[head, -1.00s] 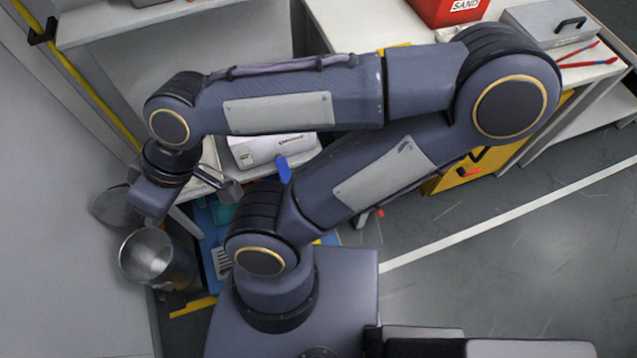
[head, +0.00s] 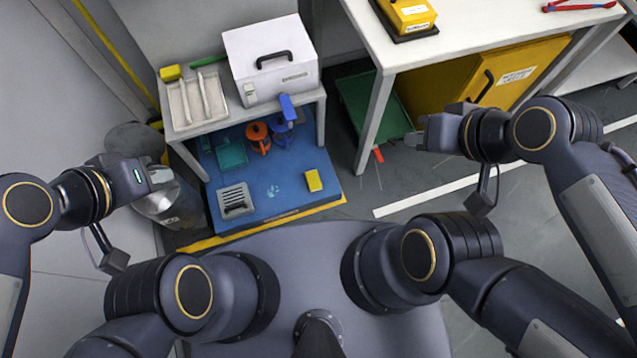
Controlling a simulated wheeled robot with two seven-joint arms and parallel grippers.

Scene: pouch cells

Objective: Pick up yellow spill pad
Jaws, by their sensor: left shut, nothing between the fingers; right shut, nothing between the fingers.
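A small yellow block (head: 313,180) lies on the right part of the blue mat under the low white table; it could be the spill pad. Another small yellow piece (head: 170,73) is at the back left corner of that table's top, and I cannot tell which is the pad. My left gripper (head: 160,176) is shut and empty, at the left by the metal bin, apart from both yellow pieces. My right gripper (head: 412,139) is shut and empty, right of the mat, above the floor near the tall bench.
The blue mat (head: 275,200) also holds an orange item (head: 257,138), a blue item (head: 281,134), a teal tray (head: 231,153) and a grey grate (head: 235,200). A white case (head: 270,60) stands on the low table. The metal bin (head: 172,205) is at the left. A yellow cabinet (head: 455,85) is under the bench.

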